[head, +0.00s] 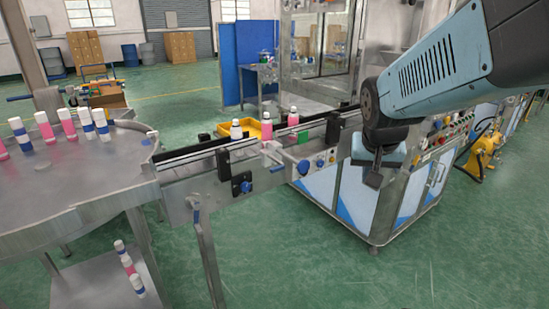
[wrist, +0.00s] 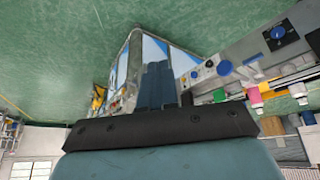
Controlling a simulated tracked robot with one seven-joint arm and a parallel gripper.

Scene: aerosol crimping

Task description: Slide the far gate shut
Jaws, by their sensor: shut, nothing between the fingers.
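My gripper (head: 374,180) hangs at the right of the head view, in front of the blue and white machine cabinet and right of the conveyor's end. Its fingers are together in the wrist view (wrist: 158,85), with nothing between them. A conveyor (head: 180,165) runs from the round table toward the machine. Two black blocks stand on its near rail, a nearer one (head: 222,163) and a farther one (head: 334,130). I cannot tell for certain which part is the far gate, or whether it is open. My gripper appears apart from both blocks.
A white bottle (head: 236,130) and pink bottles (head: 293,117) stand on the conveyor. More bottles stand on the round steel table (head: 80,180). Blue knobs (head: 304,166) and a white bracket (head: 272,153) stick out along the conveyor's near side. The green floor in front is clear.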

